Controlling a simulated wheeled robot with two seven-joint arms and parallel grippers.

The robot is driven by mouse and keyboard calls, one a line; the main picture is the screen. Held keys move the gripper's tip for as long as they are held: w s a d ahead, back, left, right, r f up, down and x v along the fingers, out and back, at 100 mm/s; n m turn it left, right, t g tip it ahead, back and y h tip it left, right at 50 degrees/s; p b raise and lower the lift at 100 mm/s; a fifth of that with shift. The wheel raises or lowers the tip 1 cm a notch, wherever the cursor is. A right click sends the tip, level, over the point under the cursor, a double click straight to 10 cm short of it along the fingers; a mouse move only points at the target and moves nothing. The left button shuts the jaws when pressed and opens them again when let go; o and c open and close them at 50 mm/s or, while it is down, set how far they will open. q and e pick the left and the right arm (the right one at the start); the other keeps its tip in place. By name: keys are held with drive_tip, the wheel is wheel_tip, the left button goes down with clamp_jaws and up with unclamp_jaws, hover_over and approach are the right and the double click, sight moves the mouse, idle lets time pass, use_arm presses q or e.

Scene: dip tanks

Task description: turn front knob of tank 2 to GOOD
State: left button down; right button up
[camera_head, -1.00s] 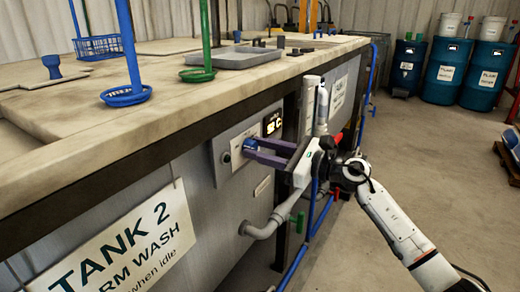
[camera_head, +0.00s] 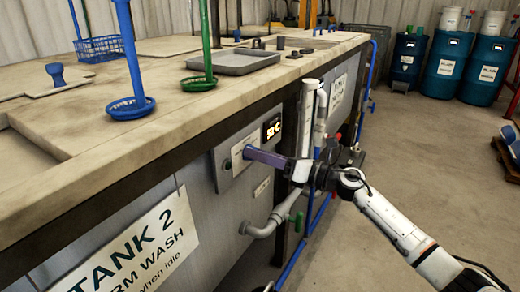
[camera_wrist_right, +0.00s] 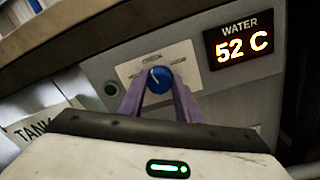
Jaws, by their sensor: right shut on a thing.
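The front of tank 2 (camera_head: 140,215) carries a grey control panel with a white dial plate (camera_head: 239,160). In the right wrist view a blue knob (camera_wrist_right: 158,80) sits on the dial plate (camera_wrist_right: 183,55), its white pointer line toward the upper left; the plate's small markings are too blurred to read. My right gripper (camera_head: 250,153) is at the panel, its purple fingers on both sides of the knob and shut on it. In the head view the fingers hide the knob. My left gripper does not show.
A display (camera_wrist_right: 240,41) beside the dial reads WATER 52 C. A pipe with a green-handled valve (camera_head: 297,219) runs below the panel. The tank's top edge overhangs above. Blue and green baskets and a grey tray (camera_head: 233,63) stand on top.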

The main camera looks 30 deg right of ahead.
use_arm(q)
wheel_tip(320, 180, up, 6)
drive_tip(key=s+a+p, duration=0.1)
drive_tip(key=p, duration=0.8)
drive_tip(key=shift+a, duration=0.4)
use_arm(e)
drive_tip(key=shift+f+m+t+h, duration=0.1)
drive_tip(key=shift+m+t+h, duration=0.1)
drive_tip(key=shift+m, duration=3.7)
drive_tip(key=shift+f+m+t+h, duration=0.1)
drive_tip(key=shift+m+h, duration=0.1)
drive_tip(key=shift+m, duration=3.7)
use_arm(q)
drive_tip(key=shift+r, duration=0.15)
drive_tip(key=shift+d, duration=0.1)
use_arm(e)
drive_tip(key=o, duration=1.1)
drive_tip(key=shift+c, duration=0.2)
